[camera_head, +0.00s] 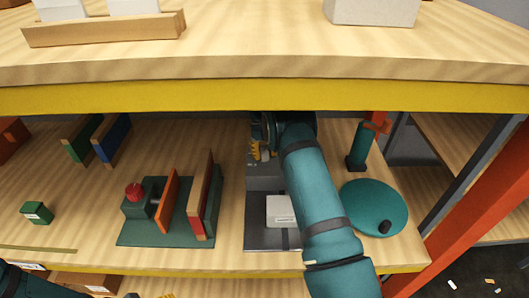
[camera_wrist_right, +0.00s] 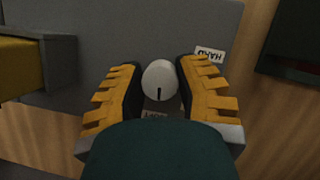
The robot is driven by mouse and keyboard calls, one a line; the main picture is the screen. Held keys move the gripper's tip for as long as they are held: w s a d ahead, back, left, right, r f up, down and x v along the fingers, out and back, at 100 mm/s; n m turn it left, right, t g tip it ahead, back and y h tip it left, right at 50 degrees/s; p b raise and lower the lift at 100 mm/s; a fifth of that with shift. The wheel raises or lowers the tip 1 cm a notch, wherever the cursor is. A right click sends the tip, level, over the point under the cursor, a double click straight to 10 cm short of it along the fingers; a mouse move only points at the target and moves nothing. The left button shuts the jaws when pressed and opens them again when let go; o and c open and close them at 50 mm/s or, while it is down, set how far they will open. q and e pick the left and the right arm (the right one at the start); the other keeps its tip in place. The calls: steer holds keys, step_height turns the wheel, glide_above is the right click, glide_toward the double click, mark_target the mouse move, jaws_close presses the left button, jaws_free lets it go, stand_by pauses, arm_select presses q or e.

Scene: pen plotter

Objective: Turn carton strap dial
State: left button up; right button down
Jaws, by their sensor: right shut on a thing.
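The dial (camera_wrist_right: 160,81) is a pale round knob with a dark pointer line, on a grey panel (camera_wrist_right: 120,35) in the right wrist view. The pointer line is toward the bottom of the picture. My right gripper (camera_wrist_right: 160,85) has its yellow-ridged fingers on both sides of the dial and is shut on it. In the head view my teal right arm reaches onto the shelf, and the gripper (camera_head: 262,150) is at the grey machine (camera_head: 262,180), partly hidden under the upper shelf. A white box (camera_head: 281,209) sits on the machine's base. My left gripper is not seen.
A teal disc with a black knob (camera_head: 374,208) lies right of my arm, with a teal post (camera_head: 359,147) behind it. A green base with upright panels (camera_head: 165,232) stands to the left. The yellow-edged upper shelf (camera_head: 250,97) hangs over the machine.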

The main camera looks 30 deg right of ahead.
steer(key=shift+f+m, duration=0.15)
steer(key=shift+m, duration=0.45)
steer(key=shift+y, duration=0.3)
steer(key=c, duration=0.6)
jaws_free()
steer(key=shift+v, duration=3.8)
steer(key=shift+s, duration=0.1)
